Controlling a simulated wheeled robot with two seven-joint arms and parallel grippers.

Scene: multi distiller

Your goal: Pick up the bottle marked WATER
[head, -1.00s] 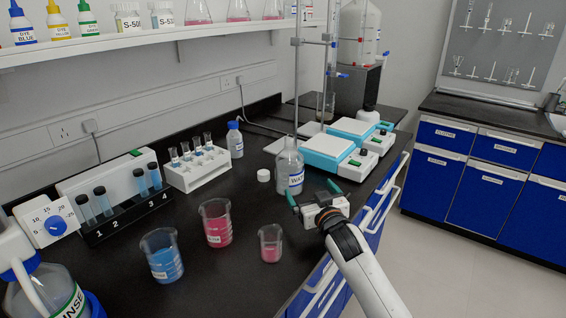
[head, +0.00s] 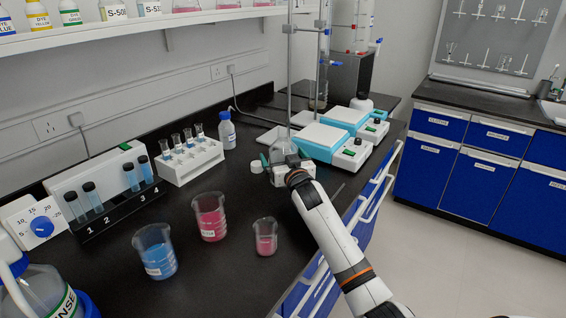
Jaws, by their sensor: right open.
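The clear glass bottle marked WATER (head: 283,145) stands on the black bench in the head view, left of the front hotplate stirrer. Its upper part shows above my right gripper; its label and lower part are hidden behind the gripper. My right gripper (head: 278,159) is open at the bottle, its green-tipped fingers toward it. I cannot tell whether the fingers are around the bottle or just in front of it, or touching it. My left gripper is not in view.
A white cap (head: 257,166) lies just left of the gripper. Two hotplate stirrers (head: 325,142) stand to the right. A small blue-capped bottle (head: 227,131), a white tube rack (head: 190,163) and beakers with pink (head: 210,219) and blue liquid (head: 156,253) stand to the left and front.

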